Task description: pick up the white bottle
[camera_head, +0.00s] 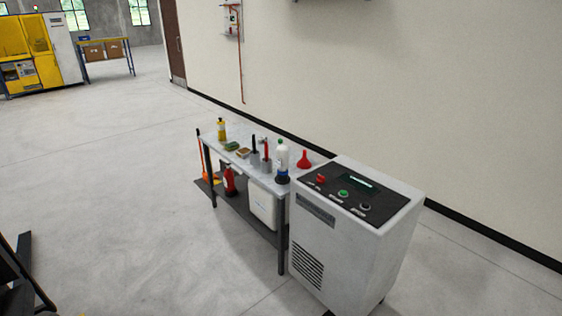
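A white bottle (282,156) with a green cap stands upright on the small workbench (226,160), toward the bench's right end. It is beside a red funnel (303,160) and just behind a small dark blue item (282,177). Neither of my grippers shows in the head view. The bottle's lower part is partly hidden by the things in front of it.
A grey machine cabinet (335,245) with a black control panel stands against the bench's right end. Red and dark tools and a yellow bottle (221,130) crowd the bench top. A white canister (262,206) sits below. Open floor lies left.

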